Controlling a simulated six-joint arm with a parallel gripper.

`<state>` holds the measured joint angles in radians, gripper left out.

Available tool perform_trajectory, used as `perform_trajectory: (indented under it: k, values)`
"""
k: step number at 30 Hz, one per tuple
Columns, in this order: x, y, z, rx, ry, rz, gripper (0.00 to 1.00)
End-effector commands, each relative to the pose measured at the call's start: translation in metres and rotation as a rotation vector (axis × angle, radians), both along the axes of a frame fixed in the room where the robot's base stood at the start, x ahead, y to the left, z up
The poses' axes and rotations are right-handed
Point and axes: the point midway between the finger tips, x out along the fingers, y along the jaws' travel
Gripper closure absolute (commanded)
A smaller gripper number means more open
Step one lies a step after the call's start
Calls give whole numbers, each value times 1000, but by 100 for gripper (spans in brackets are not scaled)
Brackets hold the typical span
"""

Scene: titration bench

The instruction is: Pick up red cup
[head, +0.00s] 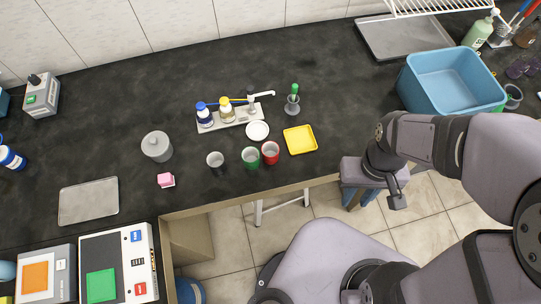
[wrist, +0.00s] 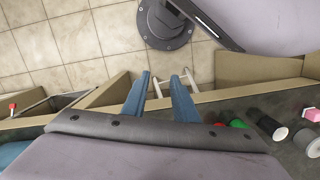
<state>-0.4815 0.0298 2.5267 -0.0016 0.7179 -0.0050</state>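The red cup (head: 270,153) stands upright on the dark bench near its front edge, at the right end of a row with a green cup (head: 251,158) and a black cup (head: 216,162). My gripper (head: 360,198) is right of the red cup and in front of the bench edge, apart from the cup. Its two blue fingers are spread with a gap between them in the wrist view (wrist: 163,80), and nothing is held. In the wrist view only a sliver of the red cup (wrist: 218,125) shows, mostly hidden behind my gripper's body.
A yellow tray (head: 300,139) lies right of the red cup, and a white dish (head: 257,131) is behind it. A white rack (head: 235,118) with bottles stands further back. A pink cube (head: 165,180) and grey canister (head: 157,146) are left. A blue basin (head: 452,80) is at right.

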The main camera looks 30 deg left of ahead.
Motion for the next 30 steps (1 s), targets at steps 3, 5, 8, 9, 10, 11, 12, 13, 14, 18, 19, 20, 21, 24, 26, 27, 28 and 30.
perform_trajectory:
  k: [3,5,8,9,10,11,12,13,14,18,19,20,21,24,26,27,28,30]
  values:
    - [-6,38,-26,-11,18,163,74]
    - [-7,55,-34,-12,18,225,74]
    - [-9,83,-45,-12,16,317,74]
    - [-10,95,-48,-9,14,358,74]
    - [-11,104,-51,-5,13,394,74]
    - [-11,113,-54,-3,12,432,74]
    - [-12,127,-57,5,9,496,74]
    - [-11,137,-59,13,8,550,74]
    - [-10,147,-60,21,5,604,74]
    - [-2,177,-58,57,-8,811,74]
    - [1,182,-57,65,-11,850,74]
    - [4,187,-55,72,-15,888,74]
    - [8,192,-53,82,-20,940,74]
    - [18,207,-46,107,-39,1085,74]
    - [24,216,-39,123,-55,1186,74]
    - [28,222,-35,131,-65,1261,74]
    - [31,226,-32,138,-72,1321,74]
    - [36,234,-26,149,-83,1470,74]
